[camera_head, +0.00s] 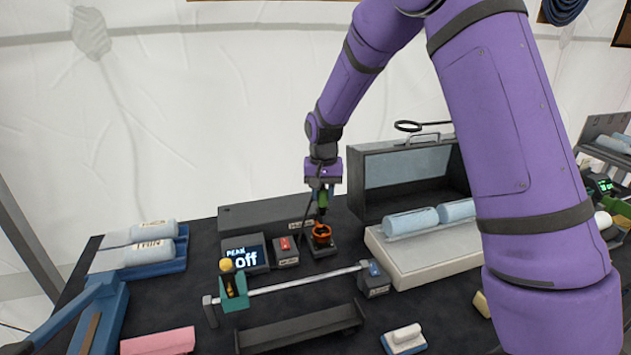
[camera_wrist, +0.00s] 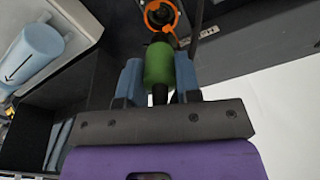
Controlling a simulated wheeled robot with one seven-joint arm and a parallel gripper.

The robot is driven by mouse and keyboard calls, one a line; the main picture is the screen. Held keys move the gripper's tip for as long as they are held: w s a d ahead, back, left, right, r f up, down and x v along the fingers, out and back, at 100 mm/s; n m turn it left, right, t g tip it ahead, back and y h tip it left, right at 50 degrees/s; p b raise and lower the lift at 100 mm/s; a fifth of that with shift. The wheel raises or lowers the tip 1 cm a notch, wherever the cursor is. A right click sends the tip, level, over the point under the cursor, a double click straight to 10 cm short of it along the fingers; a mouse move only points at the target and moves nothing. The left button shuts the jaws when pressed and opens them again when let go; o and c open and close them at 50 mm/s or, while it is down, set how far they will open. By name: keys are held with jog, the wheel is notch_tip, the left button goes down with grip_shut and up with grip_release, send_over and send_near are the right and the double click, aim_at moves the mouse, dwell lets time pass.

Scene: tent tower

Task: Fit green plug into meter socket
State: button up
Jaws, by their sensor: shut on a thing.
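My gripper (camera_head: 323,187) is shut on the green plug (camera_head: 323,199), which points down. In the wrist view the green plug (camera_wrist: 159,66) sits between the two blue-grey fingers (camera_wrist: 160,82). The orange-ringed socket (camera_head: 321,235) stands on a small dark base, just below the plug. In the wrist view the socket's orange ring (camera_wrist: 160,14) lies just beyond the plug's far end. Whether the plug tip touches the socket or is apart from it I cannot tell. The meter display (camera_head: 245,257) beside it reads "PEAK off".
A small box with a red button (camera_head: 285,250) stands left of the socket. An open dark case (camera_head: 402,175) and a pale tray with blue rolls (camera_head: 425,250) are to the right. A rail with a teal slider (camera_head: 233,293) crosses in front. A long dark box (camera_head: 265,214) lies behind.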

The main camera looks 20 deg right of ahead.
aim_at(322, 209)
jog(key=shift+w, duration=0.2)
dwell(0.3)
jog(key=shift+f, duration=2.85)
jog(key=shift+f, duration=1.35)
jog(key=o, duration=1)
notch_tip(322, 209, up, 11)
jog(key=shift+f, duration=0.15)
